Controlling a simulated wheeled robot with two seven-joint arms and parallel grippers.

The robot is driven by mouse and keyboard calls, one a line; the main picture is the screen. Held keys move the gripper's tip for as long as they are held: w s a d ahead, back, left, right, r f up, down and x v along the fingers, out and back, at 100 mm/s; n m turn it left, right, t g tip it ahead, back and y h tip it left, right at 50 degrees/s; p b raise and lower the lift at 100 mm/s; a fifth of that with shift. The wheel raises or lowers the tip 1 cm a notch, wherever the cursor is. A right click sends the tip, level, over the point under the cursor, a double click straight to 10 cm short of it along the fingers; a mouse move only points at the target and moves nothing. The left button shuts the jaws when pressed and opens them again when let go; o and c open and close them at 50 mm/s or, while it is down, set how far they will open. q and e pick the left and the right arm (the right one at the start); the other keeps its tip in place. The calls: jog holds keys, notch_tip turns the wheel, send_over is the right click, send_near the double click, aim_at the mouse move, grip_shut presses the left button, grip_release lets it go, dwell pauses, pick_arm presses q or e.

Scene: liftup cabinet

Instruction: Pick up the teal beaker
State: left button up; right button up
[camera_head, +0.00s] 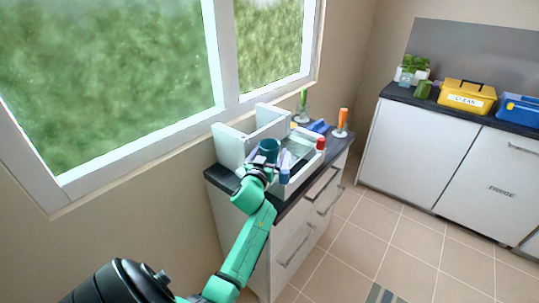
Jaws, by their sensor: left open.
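The teal beaker (269,147) stands upright at the near end of the white box-like cabinet on the small counter below the window. My left gripper (264,166) is just in front of and below the beaker in the picture, close to it, and open. Its fingers are small here, and I cannot tell whether they touch the beaker or stand around it. The lower part of the beaker is hidden by the gripper. My right gripper is not in view.
The white cabinet (234,147) borders the beaker's left side. A blue container (284,176) and a red-capped one (320,144) stand to the right.

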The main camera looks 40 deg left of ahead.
pick_arm(q)
jog(key=shift+s+r, duration=0.1)
jog(key=shift+s, duration=0.05)
jog(key=c, duration=1)
jog(key=shift+c, duration=1.2)
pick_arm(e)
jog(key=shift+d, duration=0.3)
pick_arm(q)
jog(key=shift+r, duration=0.5)
notch_tip(320, 180, up, 19)
jog(key=p, duration=0.1)
jog(key=shift+p, duration=0.4)
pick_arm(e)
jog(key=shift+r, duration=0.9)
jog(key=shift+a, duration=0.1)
